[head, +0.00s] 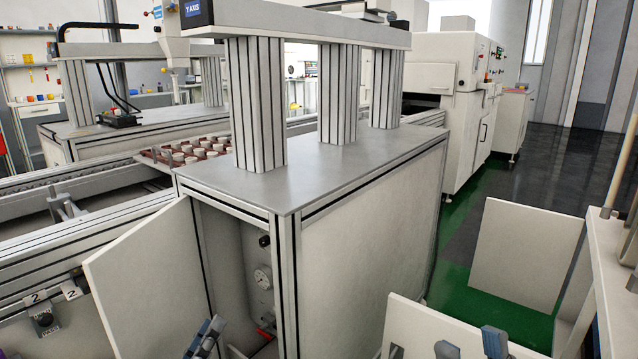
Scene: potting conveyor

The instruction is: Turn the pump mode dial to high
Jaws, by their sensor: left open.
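A small dark rotary dial (45,320) on a plate sits on the machine's front panel at the lower left, below tags marked 2. The plate's lettering is too small to read, so I cannot tell its setting. My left gripper (206,336) is at the bottom edge, in front of the open cabinet and to the right of this dial. It is open, with nothing visible between its fingers. My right gripper (471,346) is at the bottom right, far from the dial. Its two fingertips stand apart and look empty; the rest is cut off.
A white cabinet door (150,275) stands open between the dial and my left gripper. Inside the cabinet are a round gauge (263,278), a black knob (264,241) and a red handle (265,333). A tray of pots (160,156) is on the conveyor behind.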

